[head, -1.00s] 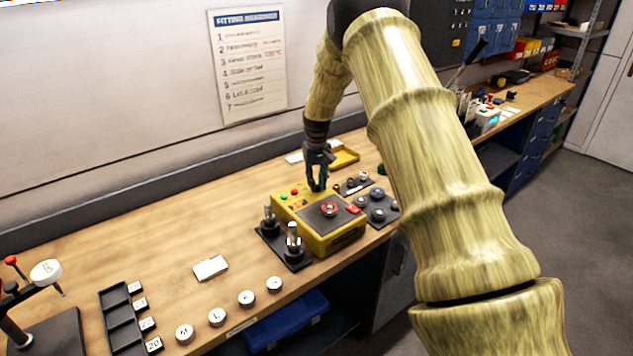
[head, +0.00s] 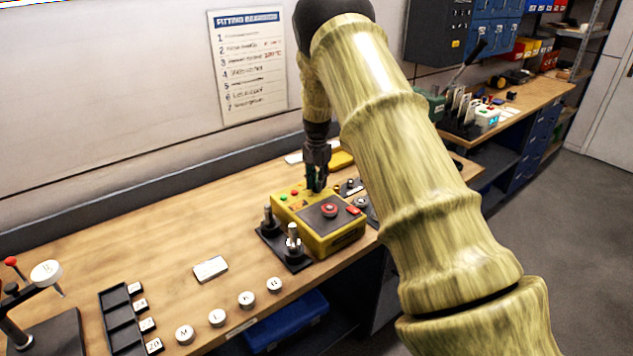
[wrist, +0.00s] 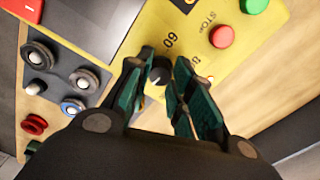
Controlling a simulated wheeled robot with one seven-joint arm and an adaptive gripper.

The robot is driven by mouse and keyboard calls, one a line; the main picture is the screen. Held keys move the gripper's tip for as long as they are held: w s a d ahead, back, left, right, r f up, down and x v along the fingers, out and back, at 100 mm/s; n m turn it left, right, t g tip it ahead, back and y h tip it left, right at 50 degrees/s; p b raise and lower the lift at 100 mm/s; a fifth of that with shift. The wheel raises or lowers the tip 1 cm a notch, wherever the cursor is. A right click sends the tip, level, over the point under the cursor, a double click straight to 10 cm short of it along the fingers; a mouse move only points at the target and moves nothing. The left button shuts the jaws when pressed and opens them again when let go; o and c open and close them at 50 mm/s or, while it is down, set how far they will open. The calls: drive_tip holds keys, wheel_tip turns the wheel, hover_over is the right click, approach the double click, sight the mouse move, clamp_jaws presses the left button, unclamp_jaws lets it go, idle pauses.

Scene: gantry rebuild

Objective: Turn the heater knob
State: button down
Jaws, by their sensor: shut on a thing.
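The heater is a yellow box (head: 337,240) on the wooden bench, with a dark plate on top. It also shows in the wrist view (wrist: 135,65). Its black knob (wrist: 159,72) sits on the yellow panel beside printed numbers, 60 among them. My gripper (wrist: 160,76) is over the panel with its green fingers on either side of the knob, shut on it. In the head view my gripper (head: 316,188) points down at the back edge of the box, and its fingers hide the knob there. A red button (wrist: 222,36) marked STOP and a green button (wrist: 254,5) are near the knob.
A black base with metal posts (head: 292,240) stands left of the box. Several rings sit on a dark holder (wrist: 60,75) on its other side. A white card (head: 210,269) and several round lettered pieces lie left. The bench's front left is partly clear.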

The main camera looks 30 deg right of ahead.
drive_tip(key=shift+s+a+f+m, duration=0.15)
drive_tip(key=shift+f+m, duration=0.15)
drive_tip(key=shift+m, duration=0.25)
drive_tip(key=shift+s+f+m, duration=0.15)
drive_tip(key=shift+f+m, duration=0.1)
drive_tip(key=shift+m, duration=0.3)
drive_tip(key=c, duration=1.3)
unclamp_jaws()
drive_tip(key=shift+o, duration=0.6)
drive_tip(key=shift+w, duration=0.25)
wheel_tip(320, 180, up, 12)
drive_tip(key=shift+d, duration=0.25)
